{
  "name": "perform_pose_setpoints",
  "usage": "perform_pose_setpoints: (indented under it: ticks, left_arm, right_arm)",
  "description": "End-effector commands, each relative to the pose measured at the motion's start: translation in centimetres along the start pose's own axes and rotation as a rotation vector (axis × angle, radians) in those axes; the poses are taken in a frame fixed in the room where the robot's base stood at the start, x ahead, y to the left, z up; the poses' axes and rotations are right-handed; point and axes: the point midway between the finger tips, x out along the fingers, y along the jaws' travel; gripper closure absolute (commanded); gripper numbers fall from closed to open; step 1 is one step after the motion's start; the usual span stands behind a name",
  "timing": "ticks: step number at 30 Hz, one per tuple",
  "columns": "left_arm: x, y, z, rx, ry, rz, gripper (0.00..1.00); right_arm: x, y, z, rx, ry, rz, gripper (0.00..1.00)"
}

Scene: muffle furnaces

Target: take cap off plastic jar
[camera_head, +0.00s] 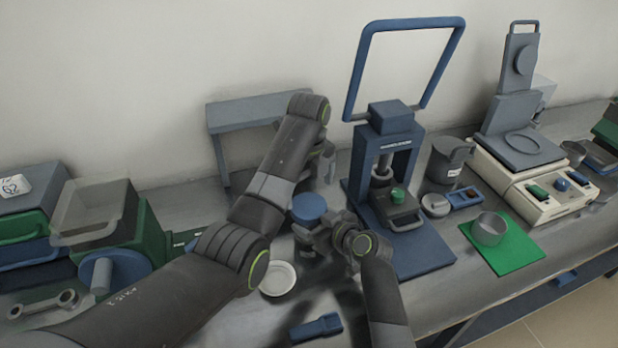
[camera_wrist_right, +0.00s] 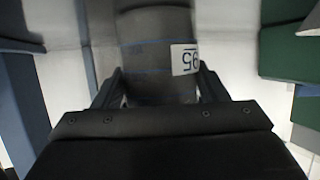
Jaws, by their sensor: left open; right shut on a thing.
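The plastic jar shows in the right wrist view as a grey cylinder (camera_wrist_right: 155,55) with a white number label. In the head view its round blue cap (camera_head: 309,207) sits on top, and most of the jar body is hidden by the grippers and arms. My right gripper (camera_head: 322,240) is shut on the jar body from the right, below the cap; its fingers also show on both sides of the jar in the right wrist view (camera_wrist_right: 160,88). My left gripper (camera_head: 326,165) is open, pointing down just behind and above the cap, partly hidden by its own wrist.
A white round dish (camera_head: 278,278) and a blue tool (camera_head: 315,328) lie in front on the bench. A blue press (camera_head: 390,150) stands right of the jar, a grey stand (camera_head: 245,112) behind. A green mat (camera_head: 515,255) with a metal cup (camera_head: 489,229) is further right.

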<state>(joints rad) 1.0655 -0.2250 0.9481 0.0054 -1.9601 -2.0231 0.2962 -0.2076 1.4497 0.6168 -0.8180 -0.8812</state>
Motion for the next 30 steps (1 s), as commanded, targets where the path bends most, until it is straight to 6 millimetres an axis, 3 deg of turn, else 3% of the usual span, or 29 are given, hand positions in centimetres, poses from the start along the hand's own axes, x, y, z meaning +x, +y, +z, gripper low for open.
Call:
perform_pose_setpoints:
  ticks: [9, 21, 30]
  left_arm:
    - [4.5, 0.1, -0.1, -0.002, 0.002, 0.002, 0.0]
    - [5.5, 0.0, 0.0, -0.003, 0.001, 0.0, 0.0]
    - [5.5, 0.0, 0.0, -0.003, 0.001, 0.0, 0.37]
  right_arm:
    - [0.0, 0.0, 0.0, 0.0, 0.0, 0.0, 0.97]
    - [0.0, 0.0, 0.0, 0.0, 0.001, 0.0, 0.97]
    - [0.0, 0.0, 0.0, 0.0, 0.001, 0.001, 0.97]
